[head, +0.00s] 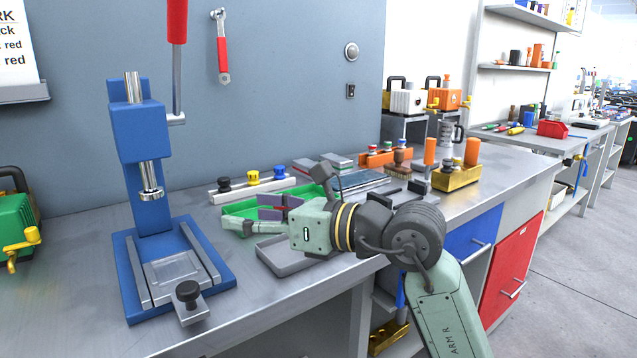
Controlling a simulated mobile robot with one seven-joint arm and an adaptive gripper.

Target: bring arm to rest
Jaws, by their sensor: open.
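My gripper (246,219) is at the end of my pale green and dark grey arm (400,240), which reaches in from the lower right over the workbench. The gripper points left. Its near finger shows over the left end of the green tray (238,209), and the jaws are open. I see nothing held between them. The body of the gripper hides part of the green tray and part of the grey tray (272,258) below it. Whether the gripper touches either tray, I cannot tell.
A blue press (140,130) with a red-handled lever stands left on the bench. A green machine (14,232) is at the far left edge. Behind my arm are a knob rack (252,184), orange blocks and a yellow block (456,177). The bench front between press and grey tray is clear.

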